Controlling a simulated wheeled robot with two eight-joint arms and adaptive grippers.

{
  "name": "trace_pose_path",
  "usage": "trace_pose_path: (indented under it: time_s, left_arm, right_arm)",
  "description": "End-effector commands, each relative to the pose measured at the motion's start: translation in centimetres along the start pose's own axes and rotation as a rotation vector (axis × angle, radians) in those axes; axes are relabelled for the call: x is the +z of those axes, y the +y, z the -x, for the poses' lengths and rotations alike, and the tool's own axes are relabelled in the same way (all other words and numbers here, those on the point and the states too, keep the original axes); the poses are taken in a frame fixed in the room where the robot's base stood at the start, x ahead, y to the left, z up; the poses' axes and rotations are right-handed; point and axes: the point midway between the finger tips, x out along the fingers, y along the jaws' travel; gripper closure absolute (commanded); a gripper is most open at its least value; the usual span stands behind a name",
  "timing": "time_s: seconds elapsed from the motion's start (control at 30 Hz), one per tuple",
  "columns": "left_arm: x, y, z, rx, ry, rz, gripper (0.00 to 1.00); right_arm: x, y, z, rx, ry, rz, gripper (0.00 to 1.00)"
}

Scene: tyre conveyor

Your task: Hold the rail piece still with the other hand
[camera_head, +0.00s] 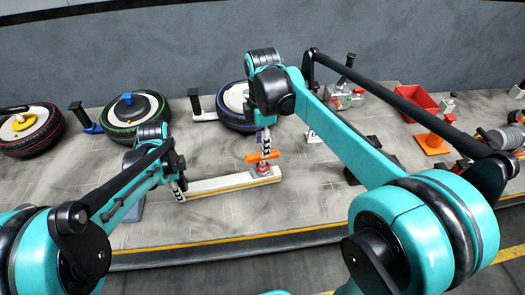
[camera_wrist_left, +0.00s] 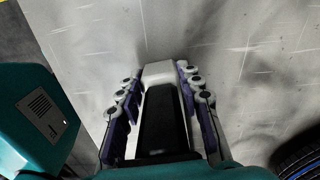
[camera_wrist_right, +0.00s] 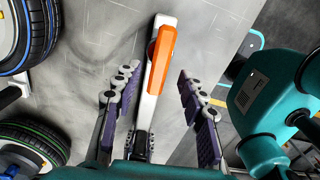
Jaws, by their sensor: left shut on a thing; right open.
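The rail piece (camera_head: 225,184) is a long white bar lying on the grey worktop. An orange lever (camera_head: 262,156) on a red base sits at its right end. My left gripper (camera_head: 179,189) is at the bar's left end. In the left wrist view its fingers (camera_wrist_left: 160,100) are shut on a block with a white top (camera_wrist_left: 160,72) and a dark side. My right gripper (camera_head: 264,143) is just above the orange lever. In the right wrist view the white bar (camera_wrist_right: 152,95) and orange lever (camera_wrist_right: 160,58) show between its open fingers (camera_wrist_right: 155,85); contact cannot be told.
The worktop in front of the bar is clear.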

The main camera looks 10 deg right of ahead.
Motion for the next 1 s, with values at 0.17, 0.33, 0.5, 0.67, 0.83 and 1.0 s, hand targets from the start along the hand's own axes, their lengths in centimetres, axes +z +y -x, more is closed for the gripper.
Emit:
trace_pose_path:
  time_s: [0.17,0.33,0.5,0.67,0.83,1.0]
  left_arm:
    - [0.0,0.0,0.0,0.000,0.000,0.001,1.00]
    - [0.0,0.0,0.0,0.000,0.000,0.001,1.00]
    - [0.0,0.0,0.0,0.000,0.000,0.001,1.00]
    - [0.0,0.0,0.0,0.000,0.000,0.001,1.00]
    - [0.0,0.0,0.0,0.000,0.000,0.000,1.00]
    - [0.0,0.0,0.0,0.000,0.000,0.000,1.00]
  right_arm:
    - [0.0,0.0,-2.7,0.000,0.000,-0.001,0.59]
    - [0.0,0.0,-3.9,0.000,0.000,-0.001,0.59]
    - [0.0,0.0,-4.0,0.000,0.000,-0.001,0.59]
    - [0.0,0.0,-4.0,0.000,0.000,-0.001,0.72]
    - [0.0,0.0,-4.0,0.000,0.000,-0.001,1.00]
    - [0.0,0.0,-4.0,0.000,0.000,-0.005,1.00]
